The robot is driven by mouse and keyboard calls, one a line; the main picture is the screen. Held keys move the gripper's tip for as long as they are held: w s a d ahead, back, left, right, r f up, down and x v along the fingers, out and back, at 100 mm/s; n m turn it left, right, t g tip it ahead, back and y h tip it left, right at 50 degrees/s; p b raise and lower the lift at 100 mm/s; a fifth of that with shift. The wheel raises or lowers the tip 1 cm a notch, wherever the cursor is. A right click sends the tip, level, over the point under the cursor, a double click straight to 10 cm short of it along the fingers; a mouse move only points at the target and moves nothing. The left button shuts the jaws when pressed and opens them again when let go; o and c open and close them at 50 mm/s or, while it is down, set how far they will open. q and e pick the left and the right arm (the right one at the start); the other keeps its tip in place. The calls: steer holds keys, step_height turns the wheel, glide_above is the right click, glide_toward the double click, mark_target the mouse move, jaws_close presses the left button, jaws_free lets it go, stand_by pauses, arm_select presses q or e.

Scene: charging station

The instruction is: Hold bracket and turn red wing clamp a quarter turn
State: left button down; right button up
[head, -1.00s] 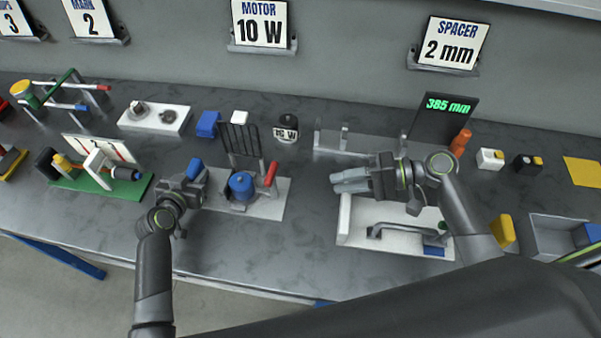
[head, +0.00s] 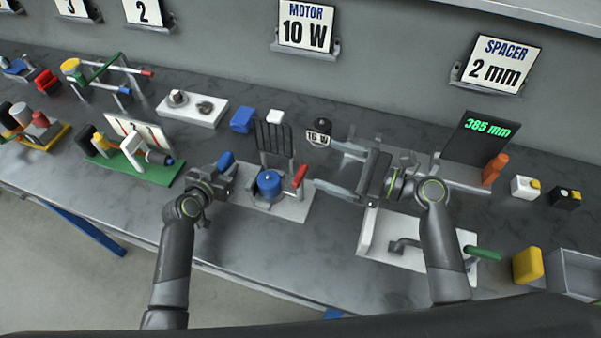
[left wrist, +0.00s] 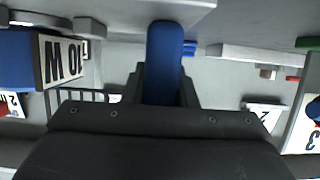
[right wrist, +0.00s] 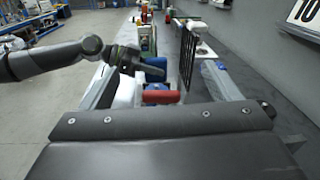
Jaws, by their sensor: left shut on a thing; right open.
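The bracket's white base plate (head: 290,209) lies on the bench and carries a round blue motor (head: 269,184). The red wing clamp (head: 300,175) sticks up at the plate's right side. My left gripper (head: 222,178) is shut on the blue handle (head: 226,159) at the plate's left side. The handle stands between its fingers in the left wrist view (left wrist: 165,60). My right gripper (head: 333,166) is open and points left toward the clamp. In the right wrist view, the red clamp (right wrist: 160,97) appears between the spread fingers; whether they touch it cannot be told.
A black rack (head: 274,138) stands behind the motor. A green-based fixture (head: 135,170) stands left of my left gripper.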

steer(key=m, duration=0.1)
glide_toward(304, 176)
steer(key=x, duration=1.1)
steer(key=shift+s+r, duration=0.15)
steer(key=shift+c, duration=0.3)
